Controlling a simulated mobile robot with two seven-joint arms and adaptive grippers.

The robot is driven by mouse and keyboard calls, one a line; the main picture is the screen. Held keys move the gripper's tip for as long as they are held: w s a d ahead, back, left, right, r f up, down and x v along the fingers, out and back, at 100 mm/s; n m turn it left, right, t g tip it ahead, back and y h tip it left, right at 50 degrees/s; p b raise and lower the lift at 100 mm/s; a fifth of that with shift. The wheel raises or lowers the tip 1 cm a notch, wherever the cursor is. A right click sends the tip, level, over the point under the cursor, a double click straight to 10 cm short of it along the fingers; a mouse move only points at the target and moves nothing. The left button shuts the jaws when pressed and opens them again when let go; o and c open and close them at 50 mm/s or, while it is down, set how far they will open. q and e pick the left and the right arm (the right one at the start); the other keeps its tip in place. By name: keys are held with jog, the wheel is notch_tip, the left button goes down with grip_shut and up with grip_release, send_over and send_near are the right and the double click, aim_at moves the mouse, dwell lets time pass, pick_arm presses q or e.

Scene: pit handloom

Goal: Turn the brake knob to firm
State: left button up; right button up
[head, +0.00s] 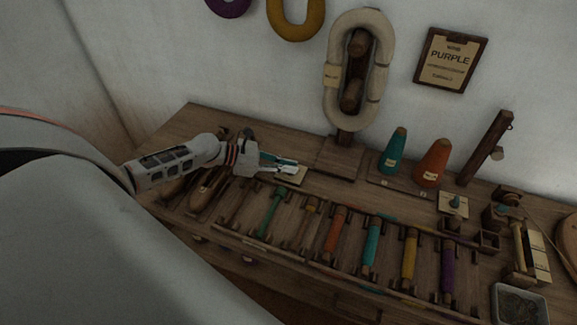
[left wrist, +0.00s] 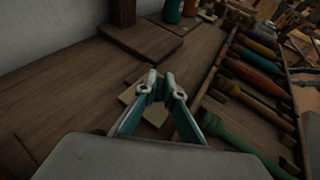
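My left gripper (head: 291,166) is above the wooden bench, over a small pale plate (head: 296,177). In the left wrist view, the gripper (left wrist: 161,84) has its fingertips a small gap apart, and I see nothing gripped between them. The pale plate (left wrist: 154,114) lies beyond and below the fingers, partly hidden by them. I cannot make out a brake knob on it. A small teal knob (head: 455,202) stands on another pale plate at the right of the bench; I cannot tell whether it is the brake knob. My right gripper is not in view.
Several coloured bobbins (head: 371,243) lie in a rack along the bench front. Teal (head: 392,155) and orange (head: 432,165) cones stand behind. A cream yarn hank (head: 343,72) hangs at the wall above a wooden block (head: 339,160). A grey tray (head: 518,305) is at lower right.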

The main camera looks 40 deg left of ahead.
pick_arm(q)
jog(key=shift+o, duration=1.3)
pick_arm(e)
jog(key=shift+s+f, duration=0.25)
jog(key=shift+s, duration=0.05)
pick_arm(q)
jog(key=v, duration=1)
jog(key=shift+s+a, duration=0.25)
jog(key=shift+s+a+r, duration=0.35)
jog(key=shift+s+a, duration=0.05)
jog(key=shift+a, duration=0.05)
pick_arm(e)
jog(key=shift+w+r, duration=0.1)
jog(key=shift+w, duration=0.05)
pick_arm(q)
jog(key=shift+r, duration=0.1)
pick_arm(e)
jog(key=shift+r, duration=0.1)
